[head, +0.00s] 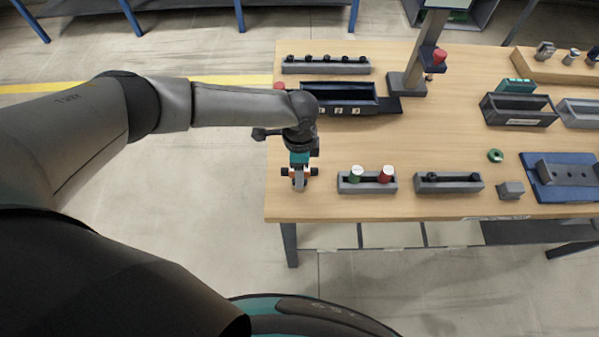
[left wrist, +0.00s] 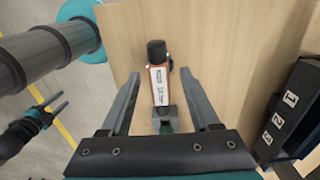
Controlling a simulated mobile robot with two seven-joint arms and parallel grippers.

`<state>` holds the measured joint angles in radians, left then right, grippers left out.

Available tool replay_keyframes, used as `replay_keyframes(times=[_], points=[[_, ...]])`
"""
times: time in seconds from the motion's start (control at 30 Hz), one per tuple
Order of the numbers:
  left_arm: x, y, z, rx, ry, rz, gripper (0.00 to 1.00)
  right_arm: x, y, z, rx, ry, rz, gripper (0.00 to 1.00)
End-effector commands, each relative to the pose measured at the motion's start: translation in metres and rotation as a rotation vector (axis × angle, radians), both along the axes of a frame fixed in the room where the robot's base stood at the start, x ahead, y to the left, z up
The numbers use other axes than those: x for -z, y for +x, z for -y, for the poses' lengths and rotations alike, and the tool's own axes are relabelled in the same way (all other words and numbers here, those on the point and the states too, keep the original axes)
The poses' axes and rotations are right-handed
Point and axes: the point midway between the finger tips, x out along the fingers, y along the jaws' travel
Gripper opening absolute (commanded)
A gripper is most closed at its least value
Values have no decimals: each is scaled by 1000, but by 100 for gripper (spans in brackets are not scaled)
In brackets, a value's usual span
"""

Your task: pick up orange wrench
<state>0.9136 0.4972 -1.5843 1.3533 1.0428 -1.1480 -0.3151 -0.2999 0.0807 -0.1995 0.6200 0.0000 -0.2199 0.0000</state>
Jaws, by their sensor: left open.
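The orange wrench (left wrist: 159,88) lies on the wooden table near its left end, with a black end, a white printed label and a grey end. My left gripper (head: 299,184) is above it, pointing down. In the left wrist view my left gripper (left wrist: 160,88) is open, with one finger on each side of the wrench and visible gaps between. In the head view the gripper mostly hides the wrench; only small orange and dark parts show beside the fingers. What looks like my right gripper (left wrist: 56,105) is small at the left of the left wrist view, its jaw state unclear.
A grey holder with a green and a red piece (head: 367,181) stands just right of my left gripper. A dark numbered bin (head: 340,98) lies behind it. A second grey holder (head: 448,184) is farther right. The table's left and front edges are close.

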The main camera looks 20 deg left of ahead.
Motion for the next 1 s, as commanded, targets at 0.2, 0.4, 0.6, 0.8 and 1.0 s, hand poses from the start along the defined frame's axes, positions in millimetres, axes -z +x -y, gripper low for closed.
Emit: replay_keyframes(times=[0.2, 0.4, 0.6, 0.8, 1.0], points=[[2, 0, 0, 0, 0, -1, 62, 0, 0, 0, 0, 0, -1, 50], [2, 0, 0, 0, 0, -1, 58, 0, -1, 0, 0, 0, -1, 50], [2, 0, 0, -1, 0, -1, 36, 0, -1, 0, 0, 0, -1, 50], [2, 0, 0, -1, 0, -1, 13, 0, -1, 0, 0, 1, -1, 50], [1, 0, 0, -1, 0, -1, 0, 0, -1, -1, 0, 1, -1, 50]])
